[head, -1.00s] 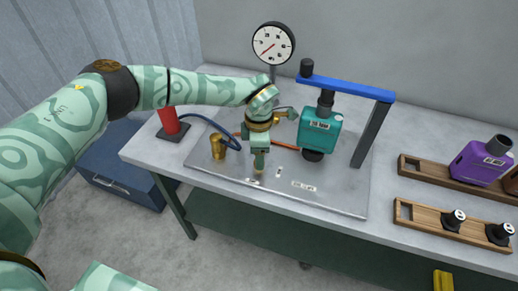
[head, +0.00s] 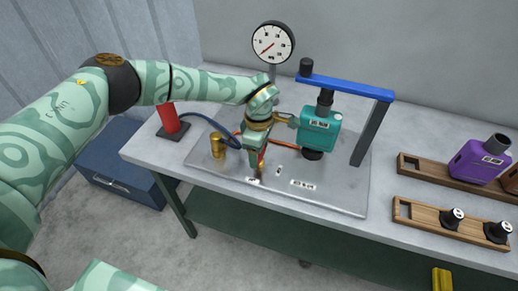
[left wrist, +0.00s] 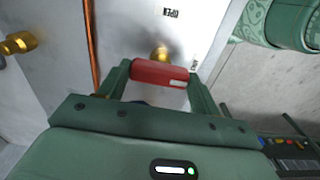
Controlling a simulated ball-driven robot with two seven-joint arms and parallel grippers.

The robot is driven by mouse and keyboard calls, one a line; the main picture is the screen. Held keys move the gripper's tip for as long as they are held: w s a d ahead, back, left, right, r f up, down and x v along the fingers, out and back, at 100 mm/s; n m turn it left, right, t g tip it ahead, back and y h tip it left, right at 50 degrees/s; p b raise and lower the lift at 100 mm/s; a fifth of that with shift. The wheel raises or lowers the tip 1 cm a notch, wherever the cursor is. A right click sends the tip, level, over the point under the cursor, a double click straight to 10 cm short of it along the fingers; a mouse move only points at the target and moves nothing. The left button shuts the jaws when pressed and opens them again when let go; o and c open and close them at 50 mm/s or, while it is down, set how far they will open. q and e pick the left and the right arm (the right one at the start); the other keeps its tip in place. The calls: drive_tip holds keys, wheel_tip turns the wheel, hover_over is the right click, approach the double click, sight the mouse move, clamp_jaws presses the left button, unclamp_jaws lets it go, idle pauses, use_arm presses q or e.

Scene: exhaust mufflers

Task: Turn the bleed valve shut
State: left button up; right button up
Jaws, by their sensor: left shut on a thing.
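The bleed valve shows in the left wrist view as a brass body (left wrist: 160,50) with a red handle (left wrist: 160,73) lying across between my fingertips. My left gripper (head: 256,164) is over the front middle of the metal plate in the head view. Its two fingers, also in the left wrist view (left wrist: 160,82), are shut on the red handle from both ends. In the head view the gripper mostly hides the valve. An OPEN label (left wrist: 170,12) is on the plate beyond the valve. My right gripper is not in view.
A teal muffler (head: 319,129) stands under a blue-topped clamp frame (head: 345,88) right of my gripper. A brass cylinder (head: 217,145) is close on its left. A dial gauge (head: 273,43) stands behind. A red pump (head: 169,119) with a blue hose is farther left. Wooden racks (head: 428,220) are at right.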

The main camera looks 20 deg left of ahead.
use_arm(q)
drive_tip(key=o, duration=1)
drive_tip(key=shift+r, duration=0.1)
wheel_tip(320, 180, up, 16)
drive_tip(key=shift+r+p, duration=0.1)
drive_tip(key=shift+p, duration=1)
